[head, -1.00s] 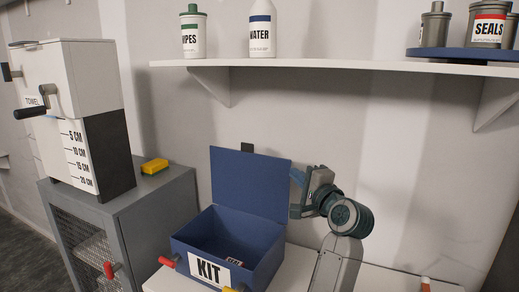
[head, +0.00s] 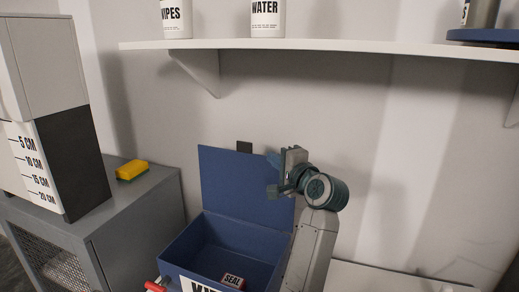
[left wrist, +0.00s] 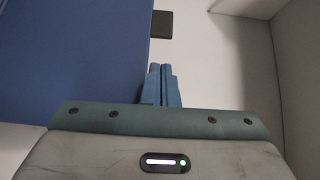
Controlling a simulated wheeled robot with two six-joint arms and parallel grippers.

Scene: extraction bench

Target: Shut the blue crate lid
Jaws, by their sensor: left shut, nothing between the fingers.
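The blue crate (head: 186,246) stands on the white bench with its lid (head: 235,185) open and upright at the back. Its front KIT label is partly cut off by the lower picture edge. My left gripper (head: 273,160) is at the lid's upper right corner and overlaps it in the picture. In the left wrist view the lid (left wrist: 70,60) fills the upper left, and the blue fingers (left wrist: 161,84) are together and empty by its edge. I cannot tell whether they touch it. My right gripper is not in view.
A small block marked SEAL (head: 232,281) lies in the crate. A white shelf (head: 330,48) with bottles runs above. A grey cabinet (head: 140,205) with a yellow sponge (head: 132,170) stands left.

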